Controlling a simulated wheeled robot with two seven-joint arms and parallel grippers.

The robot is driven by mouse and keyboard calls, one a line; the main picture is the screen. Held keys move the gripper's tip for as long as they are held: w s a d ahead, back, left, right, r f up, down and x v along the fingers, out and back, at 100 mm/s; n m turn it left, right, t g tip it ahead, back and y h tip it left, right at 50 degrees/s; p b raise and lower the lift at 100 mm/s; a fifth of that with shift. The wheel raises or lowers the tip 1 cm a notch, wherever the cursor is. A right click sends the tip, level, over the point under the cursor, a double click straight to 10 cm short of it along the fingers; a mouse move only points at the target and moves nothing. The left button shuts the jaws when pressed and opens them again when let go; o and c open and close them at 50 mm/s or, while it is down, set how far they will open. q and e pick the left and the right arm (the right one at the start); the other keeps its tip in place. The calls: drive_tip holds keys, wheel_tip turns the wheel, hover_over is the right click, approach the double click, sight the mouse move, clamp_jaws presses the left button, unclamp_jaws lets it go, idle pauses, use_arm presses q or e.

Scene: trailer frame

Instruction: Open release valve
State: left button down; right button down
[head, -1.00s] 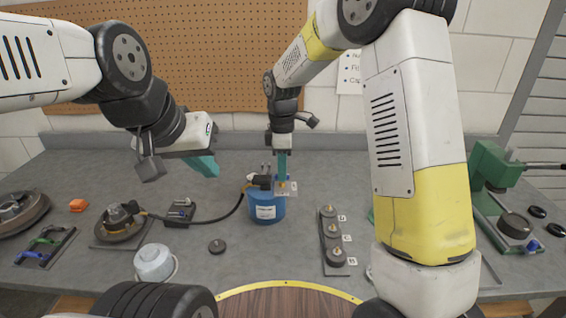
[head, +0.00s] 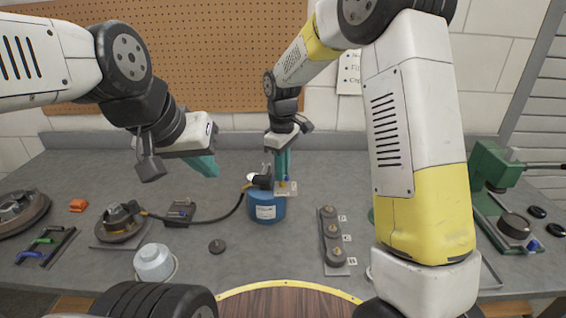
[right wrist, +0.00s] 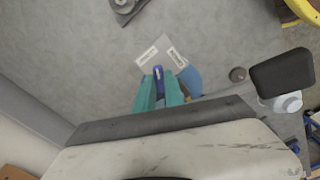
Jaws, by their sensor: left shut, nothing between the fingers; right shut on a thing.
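The blue canister (head: 266,207) stands on the bench with a black fitting (head: 262,179) on top. A small pale label plate (head: 287,190) is at its right side, and its two labels show in the right wrist view (right wrist: 160,56). My right gripper (head: 283,176) points down beside the canister top. In the right wrist view its teal fingers (right wrist: 158,90) are shut on a small blue valve handle (right wrist: 158,74) at the plate. My left gripper (head: 207,168) is shut and empty, held above the bench, left of the canister.
A black hose (head: 220,217) runs from the fitting to a round brake part (head: 120,222) at left. A white-lidded pot (head: 153,262) stands front left. A green press (head: 492,185) stands far right.

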drive_tip(key=m, duration=1.2)
drive_tip(key=shift+m, duration=0.3)
idle(0.4)
drive_tip(key=c, duration=1.4)
unclamp_jaws()
drive_tip(key=shift+c, duration=0.2)
wheel_tip(320, 180, up, 8)
drive_tip(key=shift+f, duration=0.1)
